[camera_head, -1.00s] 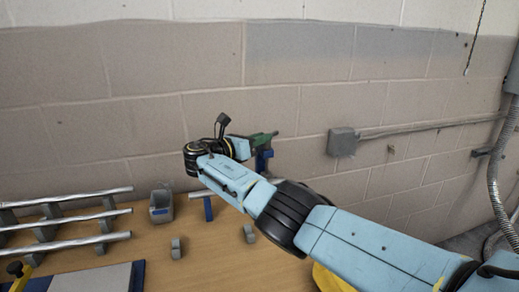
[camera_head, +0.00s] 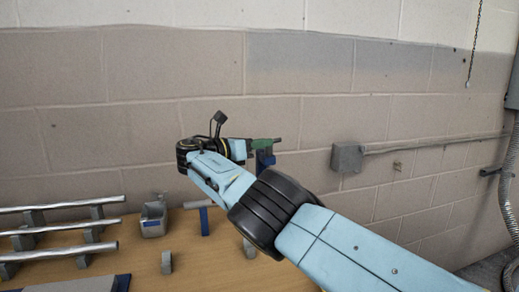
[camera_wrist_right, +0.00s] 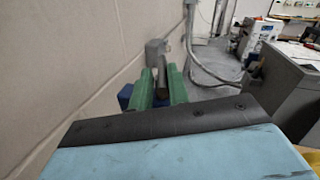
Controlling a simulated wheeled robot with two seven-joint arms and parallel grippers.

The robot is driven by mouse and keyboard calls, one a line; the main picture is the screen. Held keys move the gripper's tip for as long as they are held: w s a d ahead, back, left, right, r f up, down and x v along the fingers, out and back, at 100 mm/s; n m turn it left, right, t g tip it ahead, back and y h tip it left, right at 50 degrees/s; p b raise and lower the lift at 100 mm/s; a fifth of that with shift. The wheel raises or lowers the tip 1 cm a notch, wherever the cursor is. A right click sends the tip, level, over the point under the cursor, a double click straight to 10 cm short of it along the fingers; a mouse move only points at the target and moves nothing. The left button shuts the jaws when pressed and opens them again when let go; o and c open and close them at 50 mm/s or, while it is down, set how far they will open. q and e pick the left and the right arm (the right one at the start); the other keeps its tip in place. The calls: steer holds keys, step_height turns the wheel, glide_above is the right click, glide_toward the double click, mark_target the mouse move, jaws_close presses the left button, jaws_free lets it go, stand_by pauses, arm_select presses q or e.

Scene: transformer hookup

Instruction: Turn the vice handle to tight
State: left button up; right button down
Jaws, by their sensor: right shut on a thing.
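My right gripper (camera_head: 264,145) has green fingers and points right, above the far edge of the workbench. In the right wrist view its two green fingers (camera_wrist_right: 161,88) flank a dark bar, which I take to be the vice handle (camera_wrist_right: 161,70); they are shut on it. A blue part, which seems to be the vice (camera_head: 265,160), shows just below the fingers. It also shows in the right wrist view beside the left finger (camera_wrist_right: 125,95). Most of the vice is hidden behind the gripper. The handle's angle cannot be told. My left gripper is not in view.
The wooden workbench (camera_head: 190,265) holds metal rods on grey supports (camera_head: 60,225) at left, a grey bin (camera_head: 153,220) and a blue post with a light bar (camera_head: 204,218). A block wall stands close behind, with a grey wall box (camera_head: 347,158) and conduit.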

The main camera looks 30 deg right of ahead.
steer(key=shift+s+d+f, duration=0.1)
steer(key=shift+s+f, duration=0.05)
steer(key=shift+f, duration=0.05)
steer(key=c, duration=1.6)
jaws_free()
steer(key=shift+o, duration=0.6)
steer(key=shift+s+r, duration=0.1)
steer(key=shift+s, duration=0.05)
steer(key=shift+r, duration=0.1)
